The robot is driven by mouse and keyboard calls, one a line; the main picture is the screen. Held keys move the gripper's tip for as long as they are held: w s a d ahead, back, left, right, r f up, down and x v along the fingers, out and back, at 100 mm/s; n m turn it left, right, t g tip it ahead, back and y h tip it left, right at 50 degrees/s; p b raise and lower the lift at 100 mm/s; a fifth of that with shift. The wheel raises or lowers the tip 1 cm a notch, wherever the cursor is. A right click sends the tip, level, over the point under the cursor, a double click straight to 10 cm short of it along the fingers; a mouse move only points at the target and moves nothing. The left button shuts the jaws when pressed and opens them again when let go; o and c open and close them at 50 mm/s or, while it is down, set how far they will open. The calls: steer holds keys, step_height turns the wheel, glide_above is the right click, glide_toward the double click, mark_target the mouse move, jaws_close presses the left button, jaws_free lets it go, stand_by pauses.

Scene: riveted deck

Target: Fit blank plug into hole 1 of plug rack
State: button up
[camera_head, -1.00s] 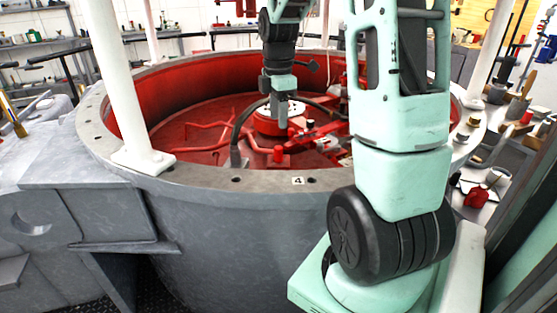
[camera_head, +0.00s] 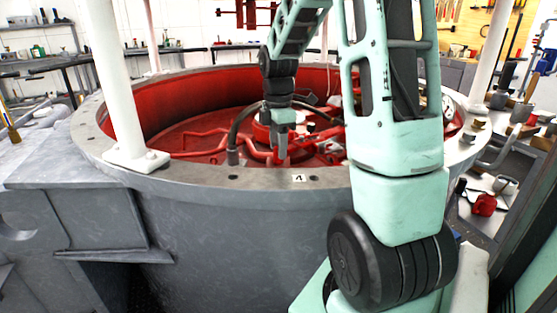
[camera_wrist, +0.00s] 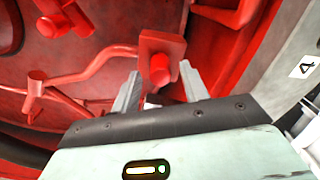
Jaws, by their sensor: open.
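My gripper (camera_head: 281,156) hangs inside the red-lined round vessel, just behind its near rim, pointing down. In the wrist view my gripper (camera_wrist: 160,72) is open, with one grey finger on each side of a short red peg (camera_wrist: 160,68) on a red bracket (camera_wrist: 163,43). The peg lies between the fingers in the picture; whether they touch it I cannot tell. I cannot tell whether this peg is the blank plug. I cannot make out the plug rack or its hole 1 for certain.
The vessel's grey rim (camera_head: 200,181) has small holes and a label "4" (camera_wrist: 304,67). Red pipes (camera_wrist: 85,68) run close to my gripper. A white post (camera_head: 118,90) stands on the rim at left. A bench with tools (camera_head: 485,205) is at right.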

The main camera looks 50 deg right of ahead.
jaws_close()
steer(key=shift+r, duration=0.1)
steer(key=shift+r+p, duration=2.15)
steer(key=shift+p, duration=0.3)
